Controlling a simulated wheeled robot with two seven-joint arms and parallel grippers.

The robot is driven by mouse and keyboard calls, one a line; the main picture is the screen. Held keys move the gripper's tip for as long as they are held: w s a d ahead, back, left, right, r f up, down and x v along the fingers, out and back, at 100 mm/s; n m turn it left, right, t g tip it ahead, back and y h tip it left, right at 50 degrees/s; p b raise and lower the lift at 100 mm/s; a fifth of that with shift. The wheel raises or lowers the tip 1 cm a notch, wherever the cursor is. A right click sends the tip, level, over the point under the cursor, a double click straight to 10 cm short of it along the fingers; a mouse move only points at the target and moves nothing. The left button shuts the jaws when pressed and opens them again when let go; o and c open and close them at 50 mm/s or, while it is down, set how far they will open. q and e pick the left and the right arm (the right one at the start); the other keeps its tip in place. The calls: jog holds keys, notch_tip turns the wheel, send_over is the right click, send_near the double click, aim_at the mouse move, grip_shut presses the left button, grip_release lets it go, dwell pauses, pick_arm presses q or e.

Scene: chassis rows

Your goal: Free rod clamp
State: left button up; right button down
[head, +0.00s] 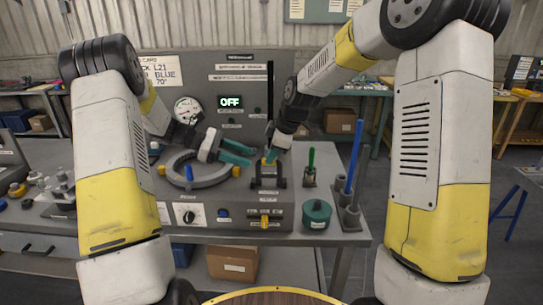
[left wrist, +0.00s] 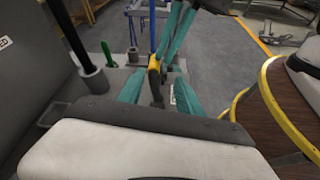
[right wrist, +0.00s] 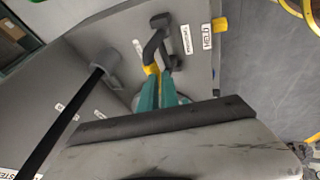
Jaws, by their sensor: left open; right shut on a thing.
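The dark grey clamp (head: 268,182) with a yellow part stands on the grey station's top. My right gripper (head: 271,156) reaches down to it and is shut on the yellow part, which shows at its fingertips in the right wrist view (right wrist: 152,70). A black rod (head: 270,95) stands upright behind the clamp; the right wrist view shows it in a grey socket (right wrist: 105,62). My left gripper (head: 236,152) is open and empty, left of the clamp. In the left wrist view, the clamp (left wrist: 157,92) shows beyond and between its open teal fingers. The clamp's inside is hidden.
A grey ring (head: 200,180) with yellow blocks lies left of the clamp. A green-handled piece (head: 311,160), a blue rod (head: 354,157) in a holder and a green round container (head: 316,214) stand to the right. The back panel's display (head: 230,101) reads OFF.

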jog(key=shift+w+f+m+g, duration=0.15)
jog(key=shift+w+g, duration=0.55)
jog(key=shift+w, duration=0.05)
jog(key=shift+w+f+m+g, duration=0.1)
jog(key=shift+w+m+g, duration=0.05)
jog(key=shift+w+g, duration=0.6)
pick_arm(q)
jog(key=s+a+r+m+t+y, duration=0.1)
jog(key=s+r+m+y, duration=0.2)
jog(key=s, duration=0.6)
jog(key=s+r+m+t+y, duration=0.2)
jog(key=s+r+m+y, duration=0.2)
jog(key=s+m, duration=0.4)
jog(key=s+a+r+m+t+y, duration=0.1)
jog(key=s+r+m+y, duration=0.3)
jog(key=s, duration=0.7)
jog(key=shift+a+r+m+t, duration=0.35)
jog(key=shift+r+m+t, duration=0.3)
jog(key=shift+m, duration=0.45)
pick_arm(e)
jog(key=shift+w+f, duration=0.2)
jog(key=shift+w, duration=1.05)
jog(key=shift+d, duration=0.1)
